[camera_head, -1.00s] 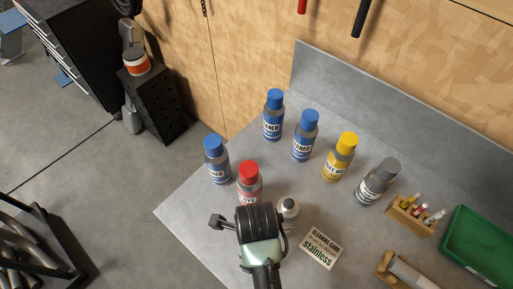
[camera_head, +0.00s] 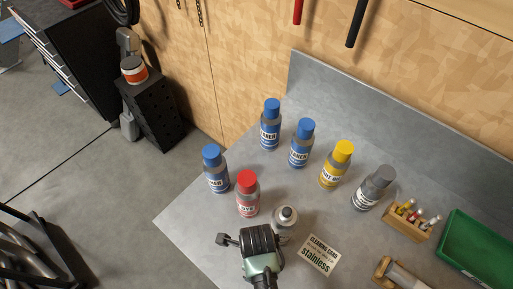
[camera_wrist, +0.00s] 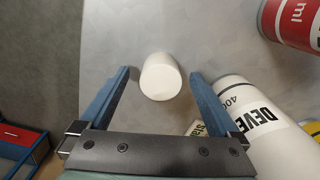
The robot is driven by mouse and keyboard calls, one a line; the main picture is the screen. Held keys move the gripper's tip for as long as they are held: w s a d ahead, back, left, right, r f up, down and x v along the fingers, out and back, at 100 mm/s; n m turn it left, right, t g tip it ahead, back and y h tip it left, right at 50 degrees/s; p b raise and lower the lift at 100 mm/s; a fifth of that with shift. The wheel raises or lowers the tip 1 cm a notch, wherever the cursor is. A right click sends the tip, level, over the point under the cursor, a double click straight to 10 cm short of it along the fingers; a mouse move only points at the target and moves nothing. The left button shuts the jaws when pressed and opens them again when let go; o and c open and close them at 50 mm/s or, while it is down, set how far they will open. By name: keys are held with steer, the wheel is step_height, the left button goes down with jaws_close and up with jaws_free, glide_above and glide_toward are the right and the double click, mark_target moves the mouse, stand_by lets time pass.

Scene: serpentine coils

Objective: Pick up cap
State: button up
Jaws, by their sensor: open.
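A small white cylinder, which looks like the cap (camera_wrist: 160,80), stands on the grey bench top in the wrist view. My gripper (camera_wrist: 159,72) is open, with one blue finger on each side of the cap and gaps on both sides. I cannot tell how far the fingertips are above the bench.
A red-capped bottle (camera_head: 247,195) stands just behind my gripper. Several blue-, yellow- and grey-capped bottles stand farther back. A printed card (camera_head: 319,255), a wooden rack (camera_head: 408,221) and a green bin (camera_head: 478,250) are to the right. The bench's left edge is near.

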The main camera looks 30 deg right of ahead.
steer(key=c, duration=1.4)
steer(key=shift+r, duration=0.1)
